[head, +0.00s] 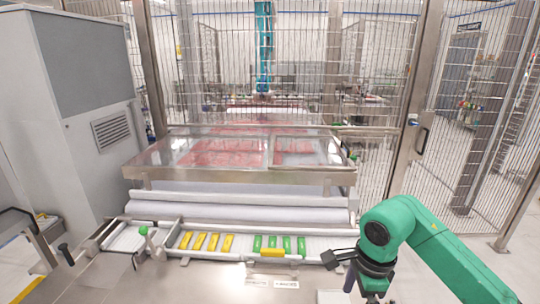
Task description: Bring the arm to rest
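My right arm (420,222) is green and comes in from the right edge, bent at a joint in front of the machine. Its dark gripper (338,268) hangs at the lower right, beside the right end of the white tray strip (330,243). Dark finger parts show there, but they are small and partly hidden by the wrist, so the opening is unclear. I see nothing held in it. My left arm and gripper are not in view.
Several yellow pieces (199,241) and green pieces (272,243) lie in the strip. One yellow piece (272,253) lies at its front edge. Behind are a glass-topped machine (240,178), a grey cabinet (85,95) and wire fencing.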

